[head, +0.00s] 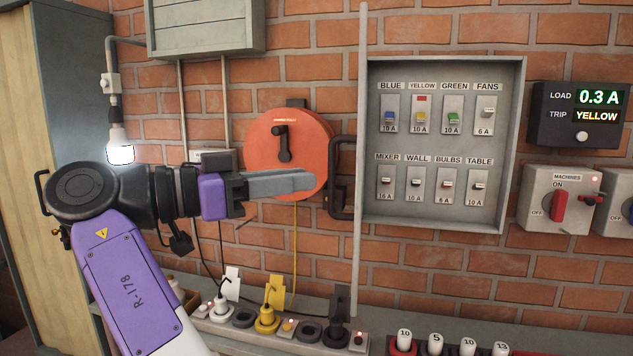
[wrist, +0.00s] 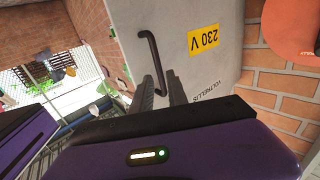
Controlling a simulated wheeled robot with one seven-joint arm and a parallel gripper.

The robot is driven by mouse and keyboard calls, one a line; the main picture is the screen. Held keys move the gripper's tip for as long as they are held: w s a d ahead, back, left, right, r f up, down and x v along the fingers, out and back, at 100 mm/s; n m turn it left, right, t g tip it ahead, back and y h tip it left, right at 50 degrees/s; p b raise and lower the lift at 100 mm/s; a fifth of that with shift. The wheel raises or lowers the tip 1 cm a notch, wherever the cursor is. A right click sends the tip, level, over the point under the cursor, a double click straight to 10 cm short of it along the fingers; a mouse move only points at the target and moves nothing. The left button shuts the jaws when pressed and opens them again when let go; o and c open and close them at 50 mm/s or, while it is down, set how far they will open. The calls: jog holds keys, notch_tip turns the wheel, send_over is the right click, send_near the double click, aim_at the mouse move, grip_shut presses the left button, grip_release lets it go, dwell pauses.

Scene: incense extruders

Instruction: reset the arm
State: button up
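My gripper (head: 312,180) is stretched out to the right in the head view, in front of the orange disc and left of the open cabinet door (head: 360,90). Its two grey fingers are apart with nothing between them.
The breaker panel (head: 513,150) stands open; its YELLOW breaker (head: 421,117) shows a red mark. The display (head: 580,115) reads 0.3 A, TRIP YELLOW. The orange disc (head: 262,150) hangs behind my gripper. Several plugs, including a yellow one (head: 267,315), line the ledge below.

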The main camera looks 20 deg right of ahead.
jog(key=shift+a, duration=0.8)
jog(key=shift+s, duration=0.1)
